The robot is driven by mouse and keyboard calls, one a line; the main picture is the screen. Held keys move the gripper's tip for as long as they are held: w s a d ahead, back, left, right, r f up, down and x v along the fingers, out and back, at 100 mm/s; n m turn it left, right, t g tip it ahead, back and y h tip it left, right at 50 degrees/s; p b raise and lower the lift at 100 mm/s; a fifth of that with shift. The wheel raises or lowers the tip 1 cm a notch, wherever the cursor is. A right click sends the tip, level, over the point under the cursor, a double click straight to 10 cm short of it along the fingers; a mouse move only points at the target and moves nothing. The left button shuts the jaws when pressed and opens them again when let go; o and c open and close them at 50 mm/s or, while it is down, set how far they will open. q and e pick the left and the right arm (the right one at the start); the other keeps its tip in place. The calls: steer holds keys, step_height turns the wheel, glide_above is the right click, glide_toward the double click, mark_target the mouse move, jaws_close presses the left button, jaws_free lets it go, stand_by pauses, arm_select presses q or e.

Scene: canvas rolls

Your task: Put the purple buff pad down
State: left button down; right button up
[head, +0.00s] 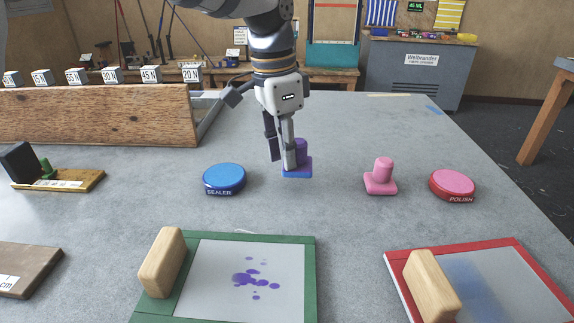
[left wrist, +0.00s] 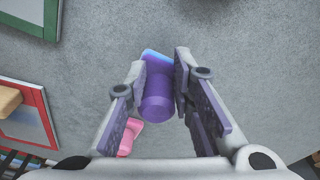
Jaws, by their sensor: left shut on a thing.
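The purple buff pad (head: 301,150) has an upright purple handle and a blue-purple base. It is at the middle of the grey table, right of the blue sealer tin (head: 224,178). My left gripper (head: 283,158) points down and is shut on the handle. In the left wrist view the handle (left wrist: 158,100) sits between the two fingers (left wrist: 160,70). The base looks level and at or very near the tabletop; I cannot tell whether it touches. My right gripper is not in view.
A pink pad (head: 382,178) and a pink polish tin (head: 452,184) stand to the right. A green-framed board (head: 308,275) with purple spots and a red-framed board (head: 480,246) lie in front. A wooden rack (head: 100,115) stands back left. Bare table lies around the purple pad.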

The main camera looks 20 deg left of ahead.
arm_select(q)
steer(key=shift+w+f, duration=0.15)
steer(key=shift+f, duration=1.6)
steer(key=shift+f, duration=0.1)
steer(key=c, duration=1.4)
jaws_free()
step_height(320, 180, up, 12)
steer(key=a, duration=0.1)
steer(key=shift+s, duration=0.3)
